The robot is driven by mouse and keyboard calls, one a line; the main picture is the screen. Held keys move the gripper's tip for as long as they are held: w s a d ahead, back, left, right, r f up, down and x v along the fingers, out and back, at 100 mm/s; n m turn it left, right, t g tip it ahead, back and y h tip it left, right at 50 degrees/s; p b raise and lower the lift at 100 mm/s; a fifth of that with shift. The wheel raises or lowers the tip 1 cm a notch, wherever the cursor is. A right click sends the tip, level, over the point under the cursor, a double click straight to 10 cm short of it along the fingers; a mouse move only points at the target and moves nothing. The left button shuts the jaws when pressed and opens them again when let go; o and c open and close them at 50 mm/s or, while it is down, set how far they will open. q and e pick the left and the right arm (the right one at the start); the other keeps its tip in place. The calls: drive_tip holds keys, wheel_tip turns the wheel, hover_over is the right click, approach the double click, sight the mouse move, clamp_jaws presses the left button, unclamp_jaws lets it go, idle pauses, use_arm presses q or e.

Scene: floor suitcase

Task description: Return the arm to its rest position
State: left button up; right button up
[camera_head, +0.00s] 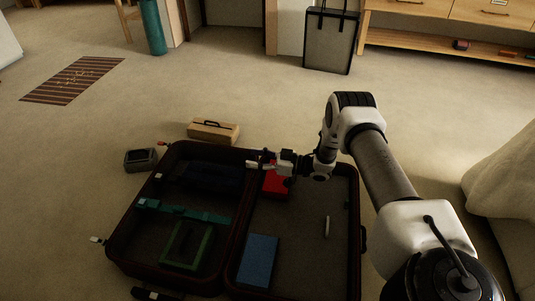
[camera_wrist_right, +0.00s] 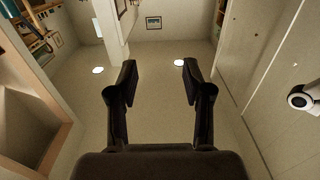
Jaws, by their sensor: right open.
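That view looks toward the ceiling and walls. My left gripper does not show.
The suitcase holds a red item (camera_head: 275,185), a blue item (camera_head: 258,261), a green frame (camera_head: 188,245) and a teal strap (camera_head: 185,211). A wooden box (camera_head: 213,132) and a dark grey device (camera_head: 140,159) lie beside it.

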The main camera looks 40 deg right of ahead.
drive_tip(key=shift+s+d+r, duration=0.1)
idle(0.4)
